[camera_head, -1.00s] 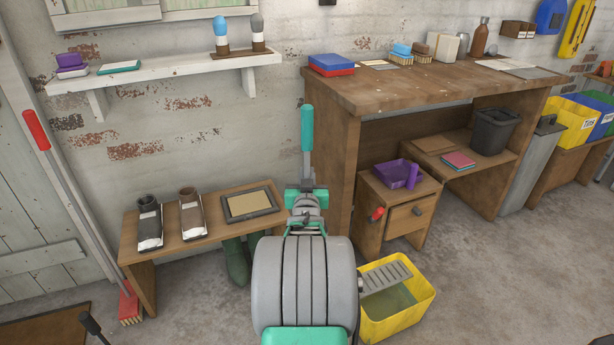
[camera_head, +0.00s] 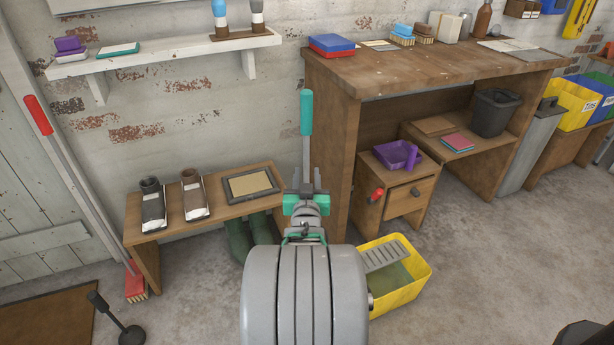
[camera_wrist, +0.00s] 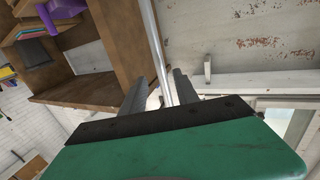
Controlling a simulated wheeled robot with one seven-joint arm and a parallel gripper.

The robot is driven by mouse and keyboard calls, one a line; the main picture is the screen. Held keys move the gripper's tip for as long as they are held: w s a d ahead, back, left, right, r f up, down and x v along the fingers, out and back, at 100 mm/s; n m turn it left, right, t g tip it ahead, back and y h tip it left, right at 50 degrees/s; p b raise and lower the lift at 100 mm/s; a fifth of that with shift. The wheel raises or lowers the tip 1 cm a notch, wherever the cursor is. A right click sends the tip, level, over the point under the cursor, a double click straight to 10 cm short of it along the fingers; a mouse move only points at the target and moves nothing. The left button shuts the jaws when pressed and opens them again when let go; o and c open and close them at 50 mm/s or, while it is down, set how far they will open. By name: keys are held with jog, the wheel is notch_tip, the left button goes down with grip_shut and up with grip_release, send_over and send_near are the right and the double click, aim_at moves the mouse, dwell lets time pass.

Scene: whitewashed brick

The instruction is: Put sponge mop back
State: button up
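The sponge mop shows as a thin grey pole with a teal handle (camera_head: 306,112), standing nearly upright in front of the left end of the workbench. Its lower end is hidden behind my arm. My gripper (camera_head: 306,186) is at the pole, below the teal handle. In the wrist view my two dark fingers (camera_wrist: 160,95) stand apart, and the silver pole (camera_wrist: 157,45) runs down into the gap between them. I cannot tell whether either finger touches it. A yellow bucket (camera_head: 413,285) with a grey grate stands on the floor to the right of my arm.
A low bench (camera_head: 150,262) with boots and a framed panel stands left of my gripper. The workbench (camera_head: 400,85) and drawer cabinet (camera_head: 408,206) are close on the right. A red-handled broom (camera_head: 70,170) leans at the left.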

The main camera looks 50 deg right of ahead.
jog(key=w+a+f+n+g+y, duration=0.1)
jog(key=w+a+f+n+y, duration=0.15)
jog(key=a, duration=0.55)
jog(key=w+a+f+n+y, duration=0.1)
jog(key=w+a+y, duration=0.25)
jog(key=a, duration=0.45)
jog(key=w+a+f+n+g+y, duration=0.15)
jog(key=a+y, duration=0.25)
jog(key=a, duration=0.4)
jog(key=s+a+n+g+y, duration=0.25)
jog(key=s+a, duration=0.35)
jog(key=a, duration=0.3)
jog(key=s+a+n+g+y, duration=0.2)
jog(key=s+a+n+g, duration=0.15)
jog(key=s+a, duration=0.4)
jog(key=w+r+p, duration=0.3)
jog(key=r+p, duration=2.5)
jog(key=r, duration=0.2)
jog(key=shift+w+a+r+t, duration=0.15)
jog(key=shift+a+r+t, duration=0.25)
jog(key=shift+a+t, duration=0.05)
